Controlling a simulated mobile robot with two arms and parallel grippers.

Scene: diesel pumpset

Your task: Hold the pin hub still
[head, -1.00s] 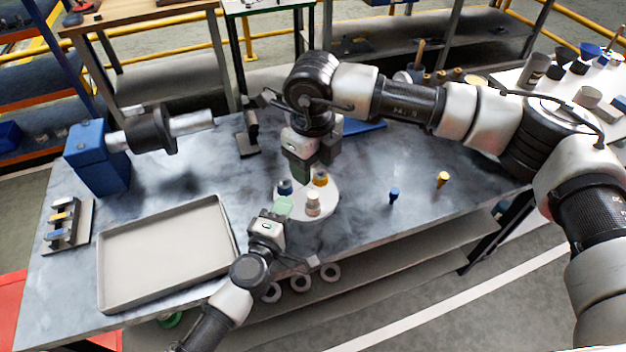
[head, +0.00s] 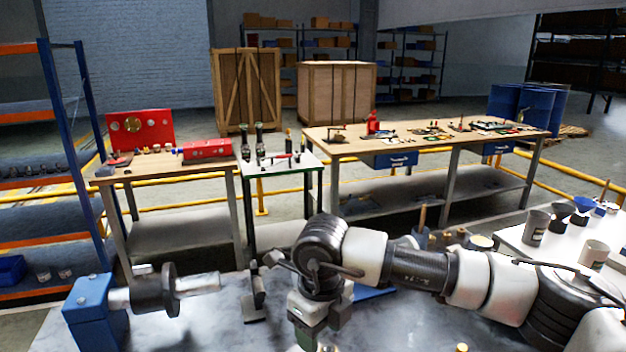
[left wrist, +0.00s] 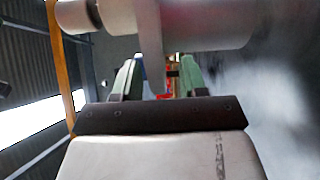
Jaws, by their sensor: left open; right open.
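In the left wrist view a pale grey flanged part, apparently the pin hub (left wrist: 150,45), crosses the top. Its narrow flange reaches down between the green fingertips of my left gripper (left wrist: 158,78). The fingers are apart, one on each side of the flange; I cannot tell whether they touch it. My left gripper is outside the head view. My right gripper (head: 312,330) is open at the bottom middle of the head view, pointing down. What lies below it is cut off by the frame edge.
A blue block (head: 90,312) with a shaft and dark disc (head: 154,290) stands at the left of the grey bench. A dark stand (head: 255,295) is left of my right gripper. Cups (head: 536,228) fill the white table at right. Other benches stand behind.

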